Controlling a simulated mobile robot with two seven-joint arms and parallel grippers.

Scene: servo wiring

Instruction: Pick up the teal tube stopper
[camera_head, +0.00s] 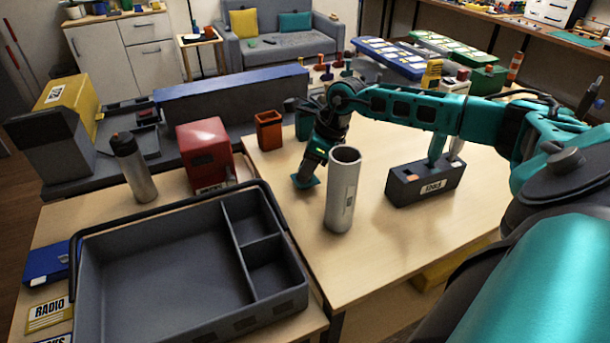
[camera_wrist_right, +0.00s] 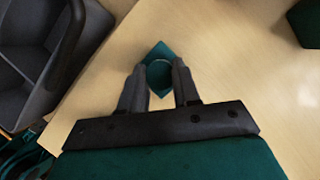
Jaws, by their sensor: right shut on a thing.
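The teal tube stopper (camera_head: 314,182) is at the tabletop behind and left of the tall grey tube (camera_head: 342,190), which stands upright. My right gripper (camera_head: 304,182) reaches down over the stopper from above. In the right wrist view the stopper (camera_wrist_right: 160,68) shows as a teal angular flange with a round part between the two fingertips (camera_wrist_right: 159,80). The right gripper is shut on it. I cannot tell whether the stopper touches the table. My left gripper is not in view.
A grey divided tray (camera_head: 160,265) with a raised handle lies at the front left. A dark labelled block (camera_head: 425,182) holding teal and white pieces stands right of the tube. An orange bin (camera_head: 269,131) and a red box (camera_head: 205,150) stand behind. Bare tabletop lies in front of the block.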

